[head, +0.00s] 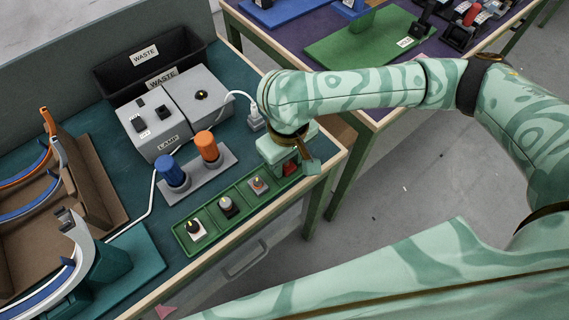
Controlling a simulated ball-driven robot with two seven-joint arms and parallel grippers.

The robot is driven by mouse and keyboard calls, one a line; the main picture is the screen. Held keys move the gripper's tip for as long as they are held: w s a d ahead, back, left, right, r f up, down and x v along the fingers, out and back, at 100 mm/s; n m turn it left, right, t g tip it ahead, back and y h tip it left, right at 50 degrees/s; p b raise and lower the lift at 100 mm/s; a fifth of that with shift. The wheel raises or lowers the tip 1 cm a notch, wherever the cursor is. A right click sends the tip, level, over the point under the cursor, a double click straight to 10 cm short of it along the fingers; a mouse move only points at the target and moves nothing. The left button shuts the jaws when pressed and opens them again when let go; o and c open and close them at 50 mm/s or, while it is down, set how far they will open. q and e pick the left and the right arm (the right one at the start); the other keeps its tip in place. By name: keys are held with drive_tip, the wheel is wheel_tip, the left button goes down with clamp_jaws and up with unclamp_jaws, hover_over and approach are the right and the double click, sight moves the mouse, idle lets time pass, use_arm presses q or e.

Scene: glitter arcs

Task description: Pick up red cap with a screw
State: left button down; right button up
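The red cap (291,169) shows as a small red patch at the right end of the green tray (213,237). My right gripper (296,168) is right over it and covers most of it. The red patch lies between the parts of the gripper. I cannot tell whether the fingers touch it or are closed on it. Any screw with the cap is hidden. My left gripper is not in view.
Blue (171,172) and orange (207,147) cylinders, a grey lamp box (153,128) and a white plug (256,120) stand behind.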

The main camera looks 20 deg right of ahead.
drive_tip(key=shift+s+r, duration=0.1)
drive_tip(key=shift+c, duration=0.3)
drive_tip(key=c, duration=0.7)
